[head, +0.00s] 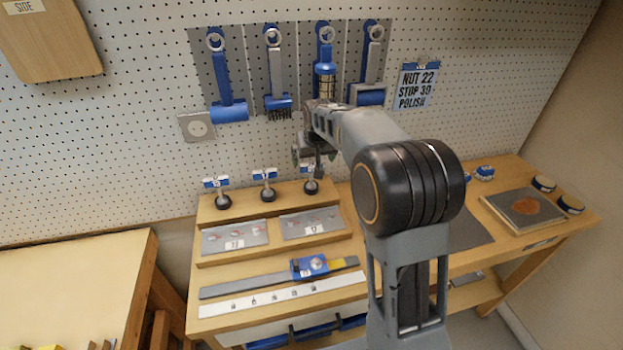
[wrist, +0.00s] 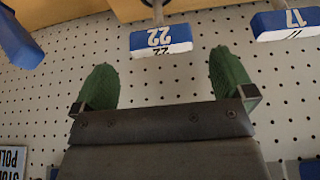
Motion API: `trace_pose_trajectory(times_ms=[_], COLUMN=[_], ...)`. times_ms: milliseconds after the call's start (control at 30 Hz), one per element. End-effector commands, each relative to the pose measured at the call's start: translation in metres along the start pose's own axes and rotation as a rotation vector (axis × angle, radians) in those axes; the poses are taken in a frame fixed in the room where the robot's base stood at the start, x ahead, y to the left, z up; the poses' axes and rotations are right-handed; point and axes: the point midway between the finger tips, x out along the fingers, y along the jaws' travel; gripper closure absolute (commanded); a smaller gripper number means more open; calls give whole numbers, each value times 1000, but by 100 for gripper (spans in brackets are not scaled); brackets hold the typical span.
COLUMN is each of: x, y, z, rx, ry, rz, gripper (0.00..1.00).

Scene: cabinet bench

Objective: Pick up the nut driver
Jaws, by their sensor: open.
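The task's nut driver seems to be one of three T-shaped tools with blue-and-white numbered heads, standing in a row on a wooden rack. They are the left (head: 216,190), middle (head: 265,182) and right (head: 311,184) tools. In the wrist view the head marked 22 (wrist: 160,38) shows just beyond and between my fingertips, and the head marked 17 (wrist: 287,24) is off to the right. My gripper (wrist: 164,80) has two green fingers spread wide, with nothing between them. In the head view it hangs close above the right tool, partly hidden by my arm.
Several blue-handled tools (head: 228,110) hang on the pegboard (head: 130,110) behind. A sign (head: 416,87) reads NUT 22, STOP 30, POLISH. A blue sliding stop (head: 310,266) sits on a rail at the front. A dark square board (head: 522,210) lies at the right.

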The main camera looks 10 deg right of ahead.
Motion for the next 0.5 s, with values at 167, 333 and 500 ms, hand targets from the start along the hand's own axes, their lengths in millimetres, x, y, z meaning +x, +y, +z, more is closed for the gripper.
trace_pose_trajectory(times_ms=[167, 333, 500], x=[14, 24, 48], y=[0, 0, -1], z=[0, 0, 0], rx=[0, 0, 0], ry=[0, -4, -5], rz=[0, 0, 0], gripper=[0, 0, 0])
